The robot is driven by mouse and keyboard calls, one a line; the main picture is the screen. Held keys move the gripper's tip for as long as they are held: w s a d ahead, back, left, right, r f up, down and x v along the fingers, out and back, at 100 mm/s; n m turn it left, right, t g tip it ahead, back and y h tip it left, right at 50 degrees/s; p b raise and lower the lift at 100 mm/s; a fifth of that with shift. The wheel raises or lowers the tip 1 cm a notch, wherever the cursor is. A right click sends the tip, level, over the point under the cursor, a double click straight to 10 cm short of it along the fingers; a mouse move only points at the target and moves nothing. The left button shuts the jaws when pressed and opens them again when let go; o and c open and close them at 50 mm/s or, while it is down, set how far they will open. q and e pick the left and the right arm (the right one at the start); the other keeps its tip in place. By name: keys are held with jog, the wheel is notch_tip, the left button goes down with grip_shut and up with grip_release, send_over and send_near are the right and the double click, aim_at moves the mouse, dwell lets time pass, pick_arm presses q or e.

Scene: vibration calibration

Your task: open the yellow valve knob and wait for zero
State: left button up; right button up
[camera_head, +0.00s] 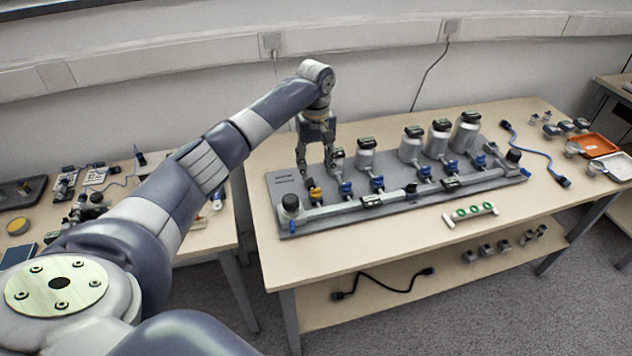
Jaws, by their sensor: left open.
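The yellow valve knob (314,191) is at the left end of the grey calibration board (330,221), on the wooden table. My left gripper (316,174) points down just above and around the yellow knob; it is open, and I cannot tell whether a finger touches the knob. Blue valve knobs (346,188) sit to the right along the pipe. Several grey canisters (366,155) with black gauges on top stand behind them. A dark-capped cylinder (290,204) stands at the front left of the board. Any zero reading is too small to read. My right gripper is not in view.
A white holder with green rings (470,213) lies in front of the board. A blue cable (535,152), small fittings and an orange tray (592,144) lie at the right. A second table (205,236) with tools stands at the left. The front table strip is mostly clear.

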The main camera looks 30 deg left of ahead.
aim_at(316, 189)
pick_arm(q)
notch_tip(316, 189, down, 6)
jog(key=shift+w+a+r, duration=0.1)
jog(key=shift+r, duration=0.05)
notch_tip(316, 189, down, 2)
jog(key=shift+f, duration=0.25)
jog(key=shift+c, duration=0.5)
jog(key=c, duration=0.9)
grip_shut()
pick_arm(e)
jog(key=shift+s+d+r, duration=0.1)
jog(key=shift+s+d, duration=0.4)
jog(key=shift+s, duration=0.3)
